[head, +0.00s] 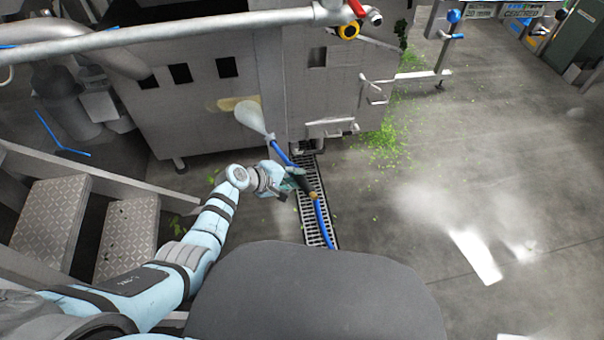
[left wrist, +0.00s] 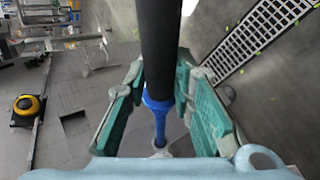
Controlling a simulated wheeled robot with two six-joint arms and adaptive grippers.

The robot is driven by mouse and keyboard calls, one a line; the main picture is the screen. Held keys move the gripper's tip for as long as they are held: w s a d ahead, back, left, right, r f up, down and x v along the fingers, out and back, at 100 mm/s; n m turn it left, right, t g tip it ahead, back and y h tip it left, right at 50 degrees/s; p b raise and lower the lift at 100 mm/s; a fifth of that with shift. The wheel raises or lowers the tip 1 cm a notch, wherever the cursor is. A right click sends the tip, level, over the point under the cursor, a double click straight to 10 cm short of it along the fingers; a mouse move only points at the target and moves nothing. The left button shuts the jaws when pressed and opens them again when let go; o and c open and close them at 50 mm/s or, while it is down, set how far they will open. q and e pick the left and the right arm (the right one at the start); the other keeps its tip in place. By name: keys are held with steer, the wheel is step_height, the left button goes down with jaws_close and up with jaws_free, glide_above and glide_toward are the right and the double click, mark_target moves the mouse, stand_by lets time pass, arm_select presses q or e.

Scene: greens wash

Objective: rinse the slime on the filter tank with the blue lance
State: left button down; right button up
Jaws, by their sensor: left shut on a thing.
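The filter tank (head: 185,125) is a grey steel box at the upper left of the head view. A yellowish-tan slime patch (head: 222,104) is on its wall, partly hidden by a pale spray cone (head: 250,116). The blue lance (head: 281,154) points up and left toward the patch, with the spray at its tip. My left gripper (head: 296,180) is shut on the lance's dark grip. In the left wrist view the green-padded fingers (left wrist: 165,100) stand either side of the black grip and blue lance (left wrist: 159,122). My right gripper is out of view.
A blue hose runs down from the lance over a floor drain grate (head: 312,215). Metal steps (head: 48,222) and a rail are at the left. A pipe (head: 200,30) crosses the top. Green leaf scraps (head: 385,150) litter the floor. The right floor is mostly open, with bright glare.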

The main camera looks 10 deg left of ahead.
arm_select(q)
steer(key=s+a, duration=0.2)
steer(key=a, duration=0.4)
steer(key=s+a, duration=0.2)
steer(key=a, duration=0.5)
steer(key=shift+s+a, duration=0.2)
steer(key=shift+s, duration=0.1)
stand_by(0.5)
step_height(320, 180, up, 6)
steer(key=p, duration=0.5)
steer(key=shift+f+p, duration=0.15)
steer(key=shift+p, duration=0.15)
